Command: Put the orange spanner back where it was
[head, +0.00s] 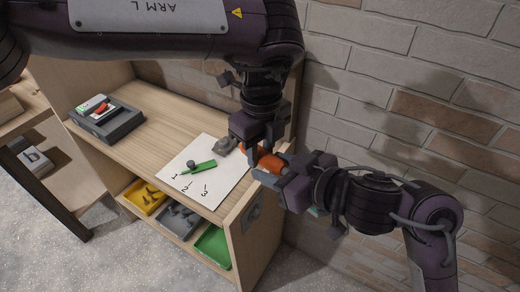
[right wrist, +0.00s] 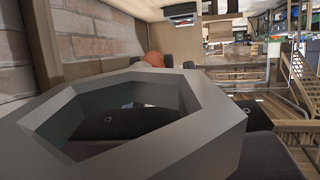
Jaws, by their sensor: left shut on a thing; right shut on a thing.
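The orange spanner (head: 271,162) is at the right end of the wooden bench, near the brick wall. My left gripper (head: 257,146) reaches down from above and is shut on it, with orange showing on both sides of the fingers. The join between ring and orange is not clear.
A white sheet (head: 222,187) marked 1, 2, 3 lies on the bench with a green tool (head: 199,167) on it. A grey lump (head: 227,145) stands beside my left gripper. Yellow (head: 144,198), grey (head: 178,219) and green (head: 213,246) trays sit below. A dark case (head: 107,122) is at left.

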